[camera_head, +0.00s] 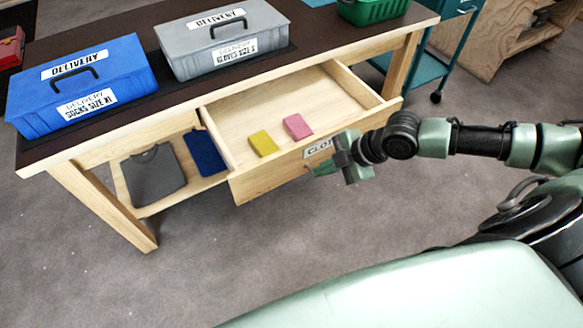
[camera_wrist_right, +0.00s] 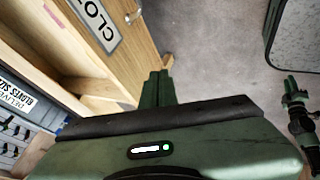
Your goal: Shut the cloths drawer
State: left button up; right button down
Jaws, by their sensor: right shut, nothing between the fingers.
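The cloths drawer (camera_head: 265,182) stands pulled out from under the dark-topped wooden table. Its front carries a partly hidden label (camera_head: 318,149) reading "CLO". A yellow cloth (camera_head: 263,143) and a pink cloth (camera_head: 298,127) lie inside it. My right gripper (camera_head: 324,168) is shut and empty, close to the outside of the drawer front. In the right wrist view, the shut fingers (camera_wrist_right: 157,86) show beside the drawer front (camera_wrist_right: 128,45) and its metal handle (camera_wrist_right: 133,16). I cannot tell whether they touch it. My left gripper is not seen in the head view.
A blue box (camera_head: 75,85) and a grey box (camera_head: 222,40) stand on the table. A grey shirt (camera_head: 152,175) and a dark blue folded cloth (camera_head: 205,152) lie on the lower shelf. A teal cart (camera_head: 432,68) stands behind at right. The floor in front is clear.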

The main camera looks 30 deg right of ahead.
send_near(283, 173)
notch_tip(283, 173, down, 3)
jog(key=s+a, duration=0.2)
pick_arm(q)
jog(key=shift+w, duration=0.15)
pick_arm(e)
jog(key=w, duration=0.2)
jog(key=w+f, duration=0.1)
jog(key=w, duration=0.1)
